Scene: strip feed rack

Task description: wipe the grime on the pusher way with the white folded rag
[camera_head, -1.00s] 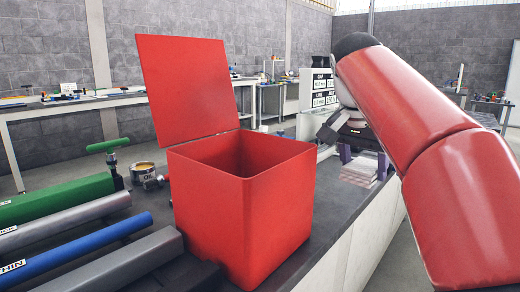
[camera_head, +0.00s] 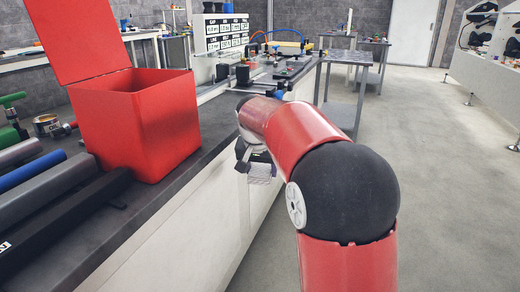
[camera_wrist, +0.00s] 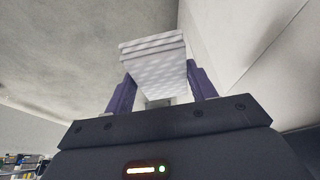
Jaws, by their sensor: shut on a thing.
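My gripper (camera_wrist: 160,90) is shut on the white folded rag (camera_wrist: 155,62). In the wrist view the rag is a layered, pale dotted pad clamped between two purple fingers. In the head view the rag (camera_head: 261,173) hangs under the end of my arm, beside the pale front face of the bench and apart from it. A fixture with pneumatic parts (camera_head: 275,72) stands at the far end of the bench. I cannot tell which part of it is the pusher way, and no grime can be made out.
A red box (camera_head: 140,120) with its lid raised stands on the dark bench (camera_head: 125,210). Coloured bars (camera_head: 50,185) lie at the left. A small metal table (camera_head: 345,95) stands beyond my arm. The floor on the right (camera_head: 450,200) is clear.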

